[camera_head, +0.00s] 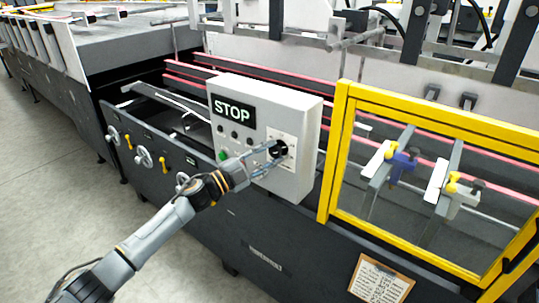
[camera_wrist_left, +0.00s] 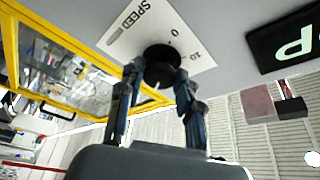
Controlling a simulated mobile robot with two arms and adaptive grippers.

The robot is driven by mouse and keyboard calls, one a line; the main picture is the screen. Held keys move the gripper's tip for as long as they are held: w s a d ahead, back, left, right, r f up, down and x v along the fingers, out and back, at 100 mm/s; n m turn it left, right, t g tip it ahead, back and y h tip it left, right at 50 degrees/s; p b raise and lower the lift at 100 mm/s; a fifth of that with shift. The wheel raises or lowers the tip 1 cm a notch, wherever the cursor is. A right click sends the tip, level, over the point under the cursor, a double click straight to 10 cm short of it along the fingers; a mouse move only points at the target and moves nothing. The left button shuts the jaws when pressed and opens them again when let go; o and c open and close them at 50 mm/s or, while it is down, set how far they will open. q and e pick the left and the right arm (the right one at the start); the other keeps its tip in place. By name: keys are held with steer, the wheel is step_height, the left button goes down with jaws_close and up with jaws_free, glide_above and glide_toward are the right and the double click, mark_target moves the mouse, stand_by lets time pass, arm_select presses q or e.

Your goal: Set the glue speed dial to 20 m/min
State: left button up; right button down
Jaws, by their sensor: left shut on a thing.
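The glue speed dial is a black round knob on a white plate on the grey control box (camera_head: 300,165). In the wrist view the dial (camera_wrist_left: 162,64) sits on its plate, marked SPEED (camera_wrist_left: 140,20), with 0 and 10 readable; other marks and the pointer are hidden or cannot be made out. My left gripper (camera_head: 277,150) has its fingers on both sides of the dial and is shut on it; it also shows in the left wrist view (camera_wrist_left: 157,80). My right gripper is in neither view.
The box has a STOP display (camera_head: 234,112), small buttons and a green button (camera_head: 223,155) left of the dial. A yellow-framed guard (camera_head: 332,150) stands close on the right. A clipboard (camera_head: 381,280) hangs below it. Hand wheels (camera_head: 143,158) line the machine's left side. Open floor lies left.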

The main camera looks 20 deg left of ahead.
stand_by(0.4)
arm_select(q)
steer(key=o, duration=1.1)
steer(key=shift+o, duration=0.2)
steer(key=v, duration=1.2)
steer(key=shift+f, duration=0.1)
